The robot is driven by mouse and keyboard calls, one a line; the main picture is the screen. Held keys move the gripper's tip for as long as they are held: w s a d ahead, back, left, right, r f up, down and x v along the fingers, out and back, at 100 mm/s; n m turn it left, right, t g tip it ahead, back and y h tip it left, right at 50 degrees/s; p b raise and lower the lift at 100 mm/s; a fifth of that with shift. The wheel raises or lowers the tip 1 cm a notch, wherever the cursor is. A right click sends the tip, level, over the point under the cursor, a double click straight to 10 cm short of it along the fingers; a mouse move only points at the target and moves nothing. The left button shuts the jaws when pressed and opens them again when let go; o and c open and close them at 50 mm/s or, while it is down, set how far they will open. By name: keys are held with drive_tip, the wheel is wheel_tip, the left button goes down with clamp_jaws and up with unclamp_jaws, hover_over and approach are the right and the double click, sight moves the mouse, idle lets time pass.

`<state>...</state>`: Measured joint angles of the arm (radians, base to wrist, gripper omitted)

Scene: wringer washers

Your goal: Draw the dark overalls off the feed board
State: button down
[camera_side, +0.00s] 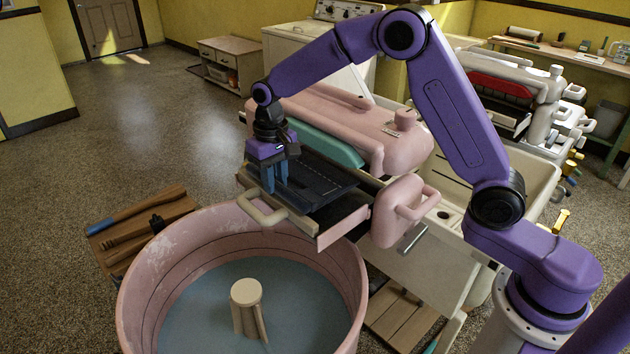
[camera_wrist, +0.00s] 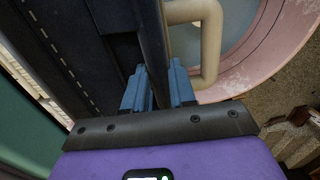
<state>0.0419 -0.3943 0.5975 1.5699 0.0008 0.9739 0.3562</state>
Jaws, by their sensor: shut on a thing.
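The dark overalls (camera_side: 325,184) lie flat on the feed board (camera_side: 345,226), in front of the pink wringer's teal roller (camera_side: 330,146). In the wrist view, the overalls (camera_wrist: 62,55) show pale dashed stitching at the left. My gripper (camera_side: 275,188) points down at the board's near-left end, beside the cream handle (camera_side: 262,213). Its blue fingers (camera_wrist: 157,88) are shut on a dark upright fold of the overalls in the wrist view. The grip itself is hidden behind the fingers in the side view. The cream handle (camera_wrist: 210,45) is close to the right finger.
A pink tub (camera_side: 150,270) with blue-grey water and a cream agitator (camera_side: 246,305) stands below the board. The pink wringer head (camera_side: 375,130) is behind the overalls. Wooden slats with a blue-handled tool (camera_side: 120,212) lie at left. Open floor extends beyond.

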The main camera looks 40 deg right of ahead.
drive_tip(key=shift+a, duration=3)
drive_tip(key=shift+r, duration=0.15)
wheel_tip(320, 180, up, 9)
idle(0.5)
